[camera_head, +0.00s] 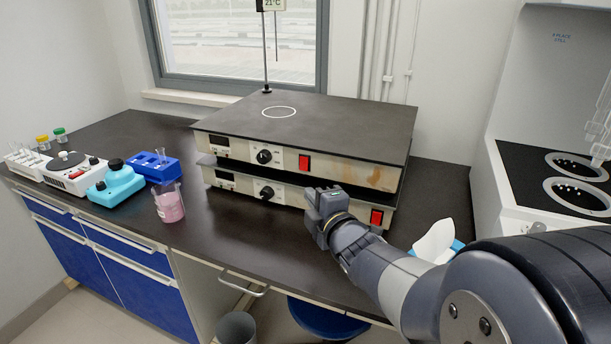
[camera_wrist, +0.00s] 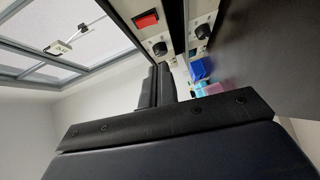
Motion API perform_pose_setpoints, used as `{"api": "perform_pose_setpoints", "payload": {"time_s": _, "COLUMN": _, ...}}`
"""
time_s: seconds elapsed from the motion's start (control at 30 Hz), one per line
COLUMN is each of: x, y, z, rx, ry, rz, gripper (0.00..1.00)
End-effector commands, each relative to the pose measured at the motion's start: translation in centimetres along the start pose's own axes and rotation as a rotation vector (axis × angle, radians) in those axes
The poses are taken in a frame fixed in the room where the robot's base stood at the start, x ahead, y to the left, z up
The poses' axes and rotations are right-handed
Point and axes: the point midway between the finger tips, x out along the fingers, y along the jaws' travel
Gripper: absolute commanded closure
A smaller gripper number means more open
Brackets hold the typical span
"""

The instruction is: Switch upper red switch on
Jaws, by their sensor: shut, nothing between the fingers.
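Two flat heating units are stacked on the bench. The upper unit (camera_head: 290,135) has a red switch (camera_head: 304,162) on its front, right of a black knob (camera_head: 264,156); this upper red switch also shows at the top of the wrist view (camera_wrist: 147,19). The lower unit has its own red switch (camera_head: 376,217), farther right, and a knob (camera_head: 267,193). My gripper (camera_head: 317,194) is shut and empty, in front of the units, a little below the upper switch in the head view. Its shut fingers (camera_wrist: 164,75) show in the wrist view. I see no contact with the upper switch.
A beaker of pink liquid (camera_head: 169,204), a blue tube rack (camera_head: 154,165) and a teal device (camera_head: 113,186) stand on the bench at left. A thin stand (camera_head: 265,60) rises behind the units. A white cabinet with round plates is at far right.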

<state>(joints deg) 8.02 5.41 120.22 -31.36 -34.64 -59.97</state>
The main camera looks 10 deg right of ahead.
Motion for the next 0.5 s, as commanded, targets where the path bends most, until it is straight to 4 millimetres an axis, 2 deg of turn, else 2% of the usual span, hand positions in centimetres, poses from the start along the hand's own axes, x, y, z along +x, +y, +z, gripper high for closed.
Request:
{"api": "perform_pose_setpoints", "payload": {"time_s": 0.47, "x": 8.4, "y": -0.1, "z": 0.0, "rx": 0.001, "ry": 0.001, "rz": -0.002, "gripper": 1.00}}
{"api": "perform_pose_setpoints", "payload": {"time_s": 0.5, "x": 8.8, "y": 0.0, "z": 0.5, "rx": 0.001, "ry": -0.003, "rz": -0.003, "gripper": 1.00}}
